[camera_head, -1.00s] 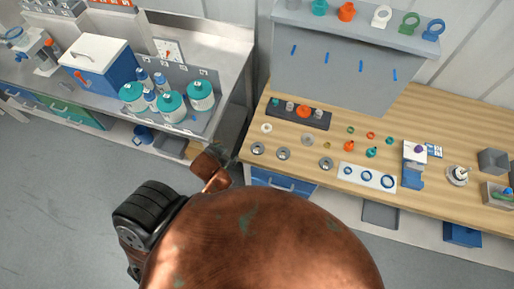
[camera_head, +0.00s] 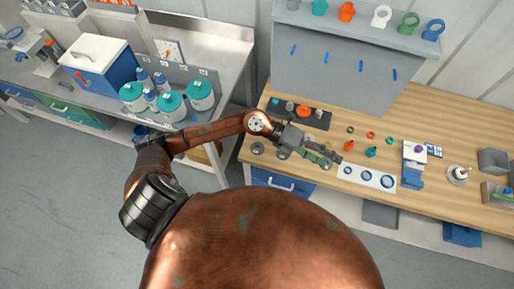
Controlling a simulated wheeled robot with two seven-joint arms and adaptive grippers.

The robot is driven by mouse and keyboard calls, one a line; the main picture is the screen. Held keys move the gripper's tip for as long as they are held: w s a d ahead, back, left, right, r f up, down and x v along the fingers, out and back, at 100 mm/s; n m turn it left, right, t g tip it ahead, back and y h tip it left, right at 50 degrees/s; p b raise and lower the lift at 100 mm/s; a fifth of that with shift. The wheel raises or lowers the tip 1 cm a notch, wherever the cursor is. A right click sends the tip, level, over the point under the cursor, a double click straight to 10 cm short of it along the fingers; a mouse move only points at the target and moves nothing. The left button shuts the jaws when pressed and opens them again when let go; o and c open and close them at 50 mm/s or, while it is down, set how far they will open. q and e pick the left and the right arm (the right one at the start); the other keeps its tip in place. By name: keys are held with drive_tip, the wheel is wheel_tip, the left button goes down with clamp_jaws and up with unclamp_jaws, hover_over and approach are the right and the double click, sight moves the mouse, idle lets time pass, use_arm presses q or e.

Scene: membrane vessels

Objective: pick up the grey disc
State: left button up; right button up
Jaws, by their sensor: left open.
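One grey disc (camera_head: 258,148) lies flat near the front left of the wooden bench, in plain sight. Another grey disc (camera_head: 283,154) lies to its right, partly covered by my left gripper. My left gripper (camera_head: 333,161) is open and empty, reaching right over the bench among the small parts, with its fingertips left of the white strip. It hides the spot where a further grey disc lay; I cannot tell whether it touches anything. My right gripper is not in view.
The wooden bench (camera_head: 450,125) also holds a dark tray of fittings (camera_head: 318,118), a white strip with blue rings (camera_head: 366,176), a blue-and-white device (camera_head: 413,165) and small orange and green parts. A grey panel stands behind. Teal-lidded jars (camera_head: 171,106) stand on the left bench.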

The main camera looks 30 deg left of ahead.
use_arm(q)
drive_tip(key=a+f+m+g+y, duration=0.1)
drive_tip(key=a+f+m+y, duration=0.1)
drive_tip(key=a+f+y, duration=0.4)
drive_tip(key=g+y, duration=0.1)
drive_tip(key=y, duration=0.7)
hover_over(257, 145)
drive_tip(key=d, duration=0.2)
drive_tip(key=shift+n, duration=0.3)
drive_tip(key=f, duration=0.7)
drive_tip(key=shift+s+a+f, duration=0.1)
drive_tip(key=shift+s+f, duration=0.2)
drive_tip(key=shift+f, duration=0.05)
drive_tip(key=shift+a+f, duration=0.15)
drive_tip(key=shift+f, duration=0.45)
drive_tip(key=shift+a+f, duration=0.15)
drive_tip(key=shift+f, duration=0.4)
drive_tip(key=shift+s+a+f+p, duration=0.15)
drive_tip(key=shift+f+p, duration=0.25)
drive_tip(key=shift+f, duration=0.2)
wheel_tip(257, 145, down, 4)
drive_tip(key=shift+s+r+p, duration=0.15)
drive_tip(key=shift+r+p, duration=0.1)
drive_tip(key=shift+p, duration=0.15)
drive_tip(key=shift+a+f, duration=0.1)
drive_tip(key=shift+f, duration=0.25)
drive_tip(key=shift+c, duration=0.6)
